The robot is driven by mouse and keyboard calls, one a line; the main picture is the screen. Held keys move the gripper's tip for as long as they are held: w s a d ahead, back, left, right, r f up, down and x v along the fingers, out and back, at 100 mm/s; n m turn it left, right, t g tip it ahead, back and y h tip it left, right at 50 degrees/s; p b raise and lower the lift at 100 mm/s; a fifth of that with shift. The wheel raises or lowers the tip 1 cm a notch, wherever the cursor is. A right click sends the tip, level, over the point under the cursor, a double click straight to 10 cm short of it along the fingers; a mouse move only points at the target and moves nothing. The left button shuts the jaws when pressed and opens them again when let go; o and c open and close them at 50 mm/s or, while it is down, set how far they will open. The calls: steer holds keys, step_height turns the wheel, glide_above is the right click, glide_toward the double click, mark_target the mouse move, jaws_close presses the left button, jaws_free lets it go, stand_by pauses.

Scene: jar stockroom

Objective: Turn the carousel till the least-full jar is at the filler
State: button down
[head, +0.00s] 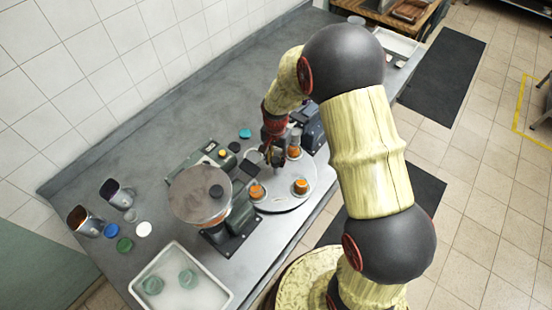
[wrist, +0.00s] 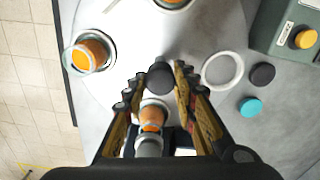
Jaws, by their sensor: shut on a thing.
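The round grey carousel (head: 283,199) lies on the counter beside the filler (head: 198,194), which has a wide round hopper. Jars with orange contents stand on the carousel: one near the filler (head: 258,192), one at the front (head: 301,186) and one near my gripper (head: 294,153). In the wrist view, one jar (wrist: 90,52) is at the left, another (wrist: 152,117) lies between my fingers' bases, and part of a third (wrist: 173,3) shows at the top edge. My gripper (wrist: 163,82) is shut on a dark round knob (wrist: 160,76) above the carousel. Exact fill levels are unclear.
A pale ring (wrist: 222,70) shows on the carousel's right; I cannot tell whether it is an empty jar. A box with a yellow button (wrist: 304,39), a black disc (wrist: 262,75) and a teal disc (wrist: 250,107) are nearby. A white tub (head: 180,282) sits front left.

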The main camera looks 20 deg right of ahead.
stand_by(0.3)
steer(key=c, duration=1.4)
jaws_free()
step_height(320, 180, up, 12)
